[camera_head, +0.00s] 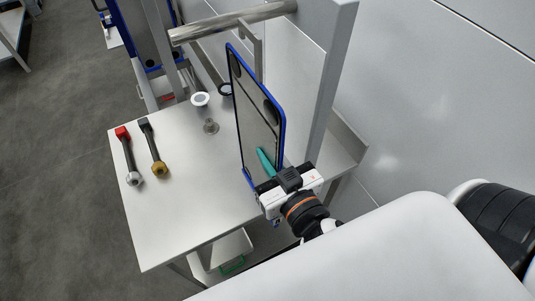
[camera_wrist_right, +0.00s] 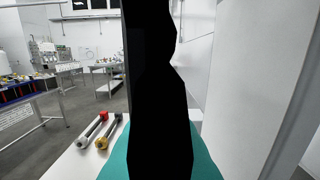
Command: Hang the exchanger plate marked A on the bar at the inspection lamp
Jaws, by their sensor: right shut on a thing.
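The exchanger plate (camera_head: 257,115) is a grey metal sheet with a blue edge and dark round ports, upright and slightly tilted. No letter A is readable on it. My right gripper (camera_head: 266,172) is shut on its lower part, with a teal finger against its face. In the right wrist view the plate (camera_wrist_right: 158,90) is a black shape filling the middle, between teal fingers. The round metal bar (camera_head: 232,22) runs across above the plate's top. Whether plate and bar touch cannot be told. My left gripper is not in view.
A white table (camera_head: 185,215) stands below the plate. Two tools lie on it, one with a red end (camera_head: 128,155) and one with a brass end (camera_head: 153,148). A grey upright post (camera_head: 330,85) stands close right of the plate, before a white wall (camera_head: 430,110).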

